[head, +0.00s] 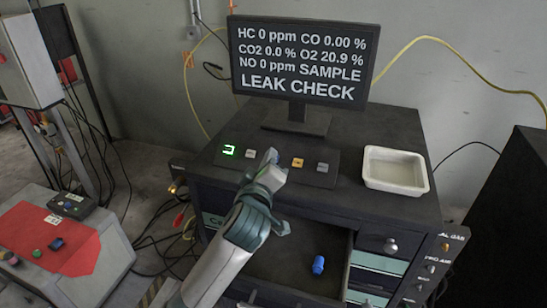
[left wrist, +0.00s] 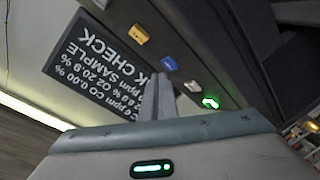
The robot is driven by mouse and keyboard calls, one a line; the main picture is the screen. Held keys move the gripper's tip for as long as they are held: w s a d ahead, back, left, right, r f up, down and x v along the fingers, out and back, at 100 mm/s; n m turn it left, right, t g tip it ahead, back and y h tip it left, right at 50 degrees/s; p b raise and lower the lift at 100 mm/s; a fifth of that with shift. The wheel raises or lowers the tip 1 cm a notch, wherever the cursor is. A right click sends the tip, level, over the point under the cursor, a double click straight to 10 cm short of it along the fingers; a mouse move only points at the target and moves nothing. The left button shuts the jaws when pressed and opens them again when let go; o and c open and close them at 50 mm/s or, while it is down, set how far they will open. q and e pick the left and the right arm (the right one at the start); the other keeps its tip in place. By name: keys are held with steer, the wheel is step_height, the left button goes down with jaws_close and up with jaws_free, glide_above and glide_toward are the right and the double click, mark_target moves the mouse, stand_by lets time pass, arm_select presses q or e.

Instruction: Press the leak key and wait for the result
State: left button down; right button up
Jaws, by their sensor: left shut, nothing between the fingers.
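The monitor (head: 305,60) reads HC 0 ppm, CO 0.00 %, CO2 0.0 %, O2 20.9 %, NO 0 ppm, SAMPLE and LEAK CHECK. Below it, a dark key strip carries a lit green sign (head: 228,151), a pale key (head: 251,154), an orange key (head: 297,163) and a grey key (head: 322,167). My left gripper (head: 270,158) is shut and empty, its tip over the strip between the pale and orange keys. It hides what lies under it, so contact cannot be told.
A white tray (head: 396,168) stands right of the keys on the cabinet. An open drawer (head: 275,272) below my left arm holds a small blue object (head: 318,264). A grey unit with a red top (head: 50,240) stands at the left, with cables on the floor.

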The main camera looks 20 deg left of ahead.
arm_select(q)
steer(key=shift+s+r+p, duration=0.55)
steer(key=shift+r+p, duration=0.2)
steer(key=shift+r, duration=0.05)
steer(key=shift+s+r+p, duration=1.15)
steer(key=shift+p, duration=0.05)
steer(key=shift+f, duration=0.1)
